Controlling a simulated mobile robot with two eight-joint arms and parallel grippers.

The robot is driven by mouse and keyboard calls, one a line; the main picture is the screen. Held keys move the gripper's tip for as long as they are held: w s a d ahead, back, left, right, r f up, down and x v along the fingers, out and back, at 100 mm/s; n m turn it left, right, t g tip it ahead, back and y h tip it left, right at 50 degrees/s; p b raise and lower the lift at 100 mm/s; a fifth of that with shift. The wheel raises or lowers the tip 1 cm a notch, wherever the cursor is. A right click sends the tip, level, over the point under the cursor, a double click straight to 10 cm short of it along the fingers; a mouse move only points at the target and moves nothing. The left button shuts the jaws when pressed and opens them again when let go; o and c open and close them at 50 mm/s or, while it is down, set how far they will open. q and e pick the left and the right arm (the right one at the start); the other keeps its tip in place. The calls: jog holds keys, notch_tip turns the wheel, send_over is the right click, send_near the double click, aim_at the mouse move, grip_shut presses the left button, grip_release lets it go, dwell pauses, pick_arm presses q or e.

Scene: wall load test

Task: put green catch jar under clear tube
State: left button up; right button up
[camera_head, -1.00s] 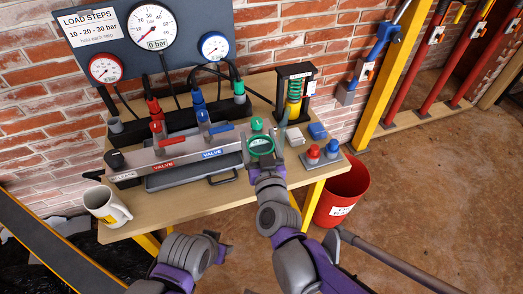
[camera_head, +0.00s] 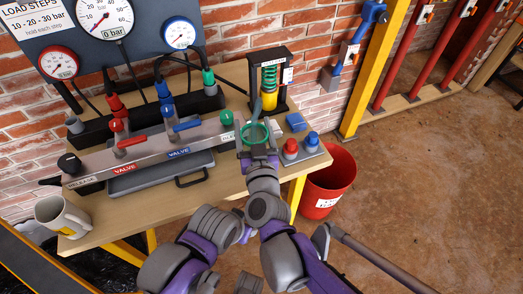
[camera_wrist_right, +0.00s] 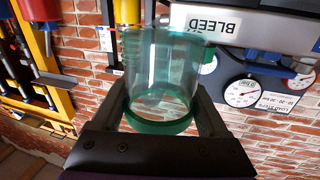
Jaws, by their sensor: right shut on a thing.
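The green catch jar (camera_head: 256,133) is see-through green and held by my right gripper (camera_head: 258,147), at the front edge of the bench near the right end of the valve block. In the right wrist view the jar (camera_wrist_right: 160,80) fills the space between the two fingers, its darker green ring nearest the palm. A pale, slim piece, perhaps the clear tube (camera_head: 256,108), shows just behind and above the jar. I cannot tell whether the jar is under it. My left arm shows low in the head view, but its fingers cannot be made out.
The grey valve block (camera_head: 150,146) with red, blue and green (camera_head: 227,118) handles lies left of the jar. A spring stand (camera_head: 269,78) is behind it. Red and blue knobs (camera_head: 290,147) sit to the right. A mug (camera_head: 62,215) stands front left; a red bucket (camera_head: 328,182) is beside the bench.

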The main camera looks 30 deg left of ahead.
pick_arm(q)
jog(key=shift+s+b+x, duration=0.2)
jog(key=shift+b+x, duration=0.4)
jog(key=shift+x, duration=0.2)
jog(key=shift+s+b+x, duration=0.15)
jog(key=shift+b+x, duration=0.4)
jog(key=shift+x, duration=0.25)
pick_arm(e)
jog(key=shift+f, duration=3.2)
pick_arm(q)
jog(key=shift+f, duration=0.2)
pick_arm(e)
jog(key=shift+f, duration=0.1)
